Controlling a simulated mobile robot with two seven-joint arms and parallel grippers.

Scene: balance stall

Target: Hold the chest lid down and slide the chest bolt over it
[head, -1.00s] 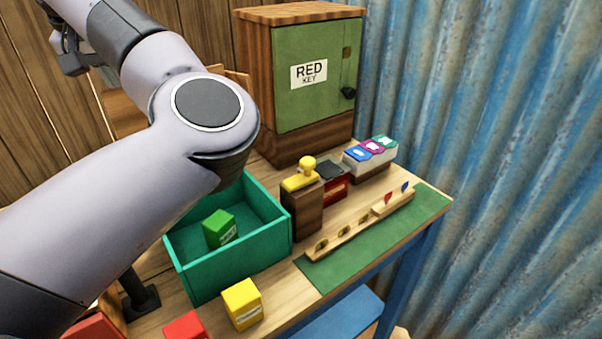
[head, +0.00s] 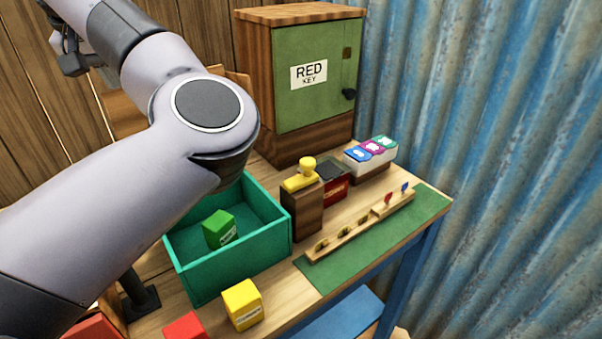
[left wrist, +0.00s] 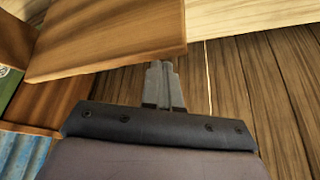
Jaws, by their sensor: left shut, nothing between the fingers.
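In the left wrist view my left gripper (left wrist: 163,85) is shut and empty. Its fingertips are at the near edge of a brown wooden panel (left wrist: 110,40); I cannot tell whether they touch it or whether it is the chest lid. Part of a wooden piece (head: 122,112) shows behind the arm. I cannot make out the chest bolt in either view. My right gripper is not in view.
A cabinet (head: 318,85) marked RED KEY stands at the back. A teal tray (head: 235,263) holds a green block (head: 219,229). A yellow block (head: 242,305) and a red block (head: 186,327) are in front. A yellow-handled stamp (head: 300,180) and key rack (head: 345,237) stand right.

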